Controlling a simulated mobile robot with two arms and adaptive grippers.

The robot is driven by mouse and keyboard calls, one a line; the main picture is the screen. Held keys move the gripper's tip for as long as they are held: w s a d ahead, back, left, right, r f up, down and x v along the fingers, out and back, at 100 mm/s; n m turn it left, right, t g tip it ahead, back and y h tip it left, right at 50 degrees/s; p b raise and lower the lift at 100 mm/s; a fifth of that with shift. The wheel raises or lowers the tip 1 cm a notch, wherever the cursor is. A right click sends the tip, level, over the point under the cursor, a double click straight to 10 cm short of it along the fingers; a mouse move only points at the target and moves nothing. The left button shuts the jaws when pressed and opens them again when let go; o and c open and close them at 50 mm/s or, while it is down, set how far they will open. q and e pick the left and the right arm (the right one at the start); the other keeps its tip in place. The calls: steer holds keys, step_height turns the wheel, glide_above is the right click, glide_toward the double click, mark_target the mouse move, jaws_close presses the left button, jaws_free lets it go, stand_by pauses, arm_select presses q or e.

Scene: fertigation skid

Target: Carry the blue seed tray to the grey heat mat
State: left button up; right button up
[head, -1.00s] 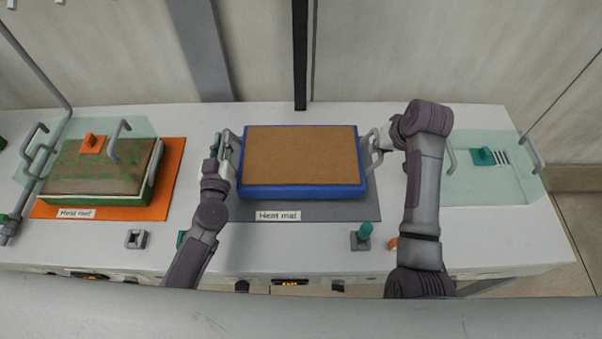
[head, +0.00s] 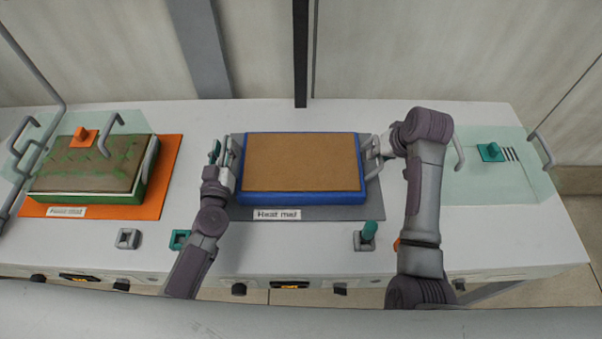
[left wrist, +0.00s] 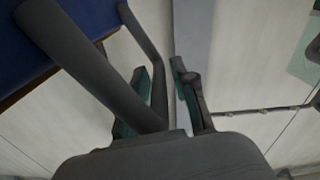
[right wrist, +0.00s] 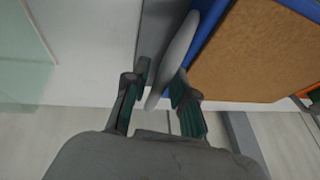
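The blue seed tray (head: 300,198), filled with brown material, is level over the grey heat mat (head: 338,212) in the head view. I cannot tell whether it touches the mat. It has a grey handle at each side. The mat's "Heat mat" label (head: 277,214) shows in front of the tray.
An orange mat (head: 150,205) at left bears a green tray (head: 85,197) under a clear cover with an orange knob (head: 84,137). Another clear cover with a teal knob (head: 490,152) lies at right. A teal-topped fitting (head: 368,236) stands near the front edge.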

arm_select(q)
steer(key=shift+o, duration=0.3)
arm_select(e)
steer(key=shift+o, duration=0.3)
arm_select(q)
steer(key=shift+s, duration=0.1)
steer(key=s, duration=1.1)
steer(key=shift+s+d, duration=0.3)
steer(key=shift+s, duration=0.1)
arm_select(e)
steer(key=shift+s+r, duration=0.1)
steer(key=shift+r, duration=0.05)
steer(key=v, duration=1.1)
steer(key=shift+s+r, duration=0.15)
steer(key=shift+r, duration=0.2)
steer(key=shift+d, duration=0.1)
